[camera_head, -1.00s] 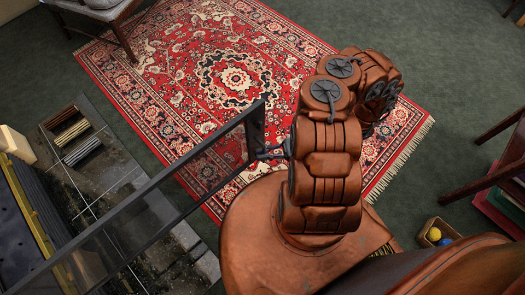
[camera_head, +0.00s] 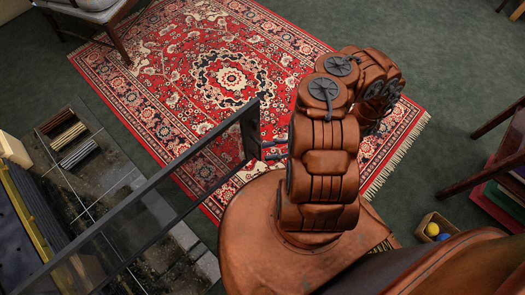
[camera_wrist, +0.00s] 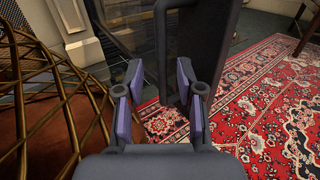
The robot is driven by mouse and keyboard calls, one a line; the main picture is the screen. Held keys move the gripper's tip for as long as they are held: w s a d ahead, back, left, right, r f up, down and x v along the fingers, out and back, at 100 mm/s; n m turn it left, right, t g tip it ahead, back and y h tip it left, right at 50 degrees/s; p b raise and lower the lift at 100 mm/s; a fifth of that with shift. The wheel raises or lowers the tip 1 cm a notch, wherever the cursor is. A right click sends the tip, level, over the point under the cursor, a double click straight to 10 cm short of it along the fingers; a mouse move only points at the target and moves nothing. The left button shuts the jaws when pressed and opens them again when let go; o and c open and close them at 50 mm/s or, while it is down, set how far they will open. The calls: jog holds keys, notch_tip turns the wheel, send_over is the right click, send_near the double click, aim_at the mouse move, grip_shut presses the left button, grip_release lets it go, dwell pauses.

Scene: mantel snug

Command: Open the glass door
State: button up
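The glass door (camera_head: 150,190) is a dark-framed clear panel in the head view. It stands swung out from the dark fireplace unit at the left, with its free edge (camera_head: 250,128) over the rug. A thin dark upright bar (camera_wrist: 161,50), likely the door's handle, shows between the fingertips beside the wide dark door frame (camera_wrist: 208,45). I cannot tell whether either finger touches it.
A red patterned rug (camera_head: 190,85) covers the floor ahead. A tiled hearth (camera_head: 95,165) with bundled sticks (camera_head: 68,135) lies at the left. A chair (camera_head: 95,25) stands at the top left. A wooden piece of furniture (camera_head: 495,165) and a box with balls (camera_head: 420,236) are at the right.

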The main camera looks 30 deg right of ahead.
jog(key=v, duration=0.8)
jog(key=shift+d, duration=0.3)
jog(key=shift+s, duration=0.1)
jog(key=shift+s, duration=0.1)
